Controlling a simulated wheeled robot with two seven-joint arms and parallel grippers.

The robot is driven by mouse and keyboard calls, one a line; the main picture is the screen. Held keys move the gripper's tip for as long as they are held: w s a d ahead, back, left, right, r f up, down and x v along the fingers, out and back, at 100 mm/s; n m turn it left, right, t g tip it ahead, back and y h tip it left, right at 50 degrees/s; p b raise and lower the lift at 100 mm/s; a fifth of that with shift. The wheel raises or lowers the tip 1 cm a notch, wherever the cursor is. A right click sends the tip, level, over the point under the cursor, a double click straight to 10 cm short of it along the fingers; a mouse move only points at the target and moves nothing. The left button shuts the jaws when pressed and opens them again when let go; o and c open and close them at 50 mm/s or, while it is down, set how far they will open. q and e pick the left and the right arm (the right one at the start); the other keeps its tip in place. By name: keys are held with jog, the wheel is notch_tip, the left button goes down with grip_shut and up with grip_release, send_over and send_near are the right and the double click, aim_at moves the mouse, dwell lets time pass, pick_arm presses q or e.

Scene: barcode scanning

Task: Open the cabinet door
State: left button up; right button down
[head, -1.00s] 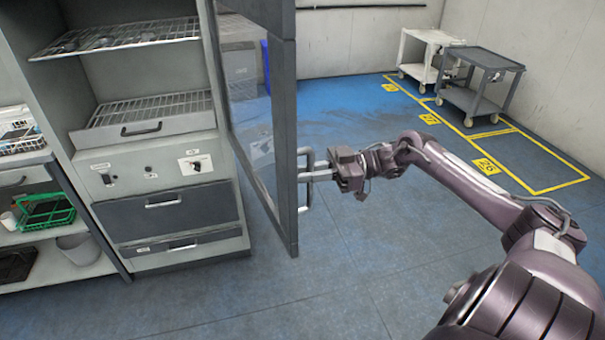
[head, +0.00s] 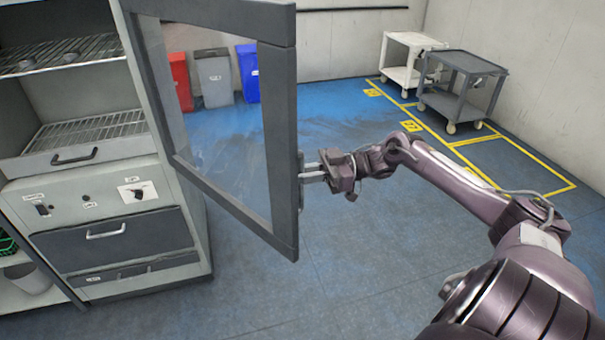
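The cabinet (head: 105,260) stands at the left in the head view. Its glass door (head: 282,140) with a dark grey frame is swung open on its right side, and the inside shelves show. The door handle (head: 301,180) is at the door's outer edge. My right gripper (head: 310,170) is at the handle with its fingers around it and looks shut on it. The contact is small in the picture and partly hidden by the fingers and frame. My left gripper is not in view.
A wire rack (head: 80,133) and an upper shelf (head: 55,54) are inside the cabinet. Red (head: 181,80), grey (head: 213,78) and blue (head: 248,73) bins show through the glass. A white cart (head: 405,55) and grey cart (head: 462,90) stand at the back right. Blue floor around the door is clear.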

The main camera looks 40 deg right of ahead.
jog(key=shift+f, duration=0.1)
jog(key=c, duration=1.5)
grip_release()
jog(key=b+v, duration=0.2)
jog(key=v, duration=0.5)
jog(key=shift+s+d, duration=0.15)
jog(key=shift+d, duration=0.25)
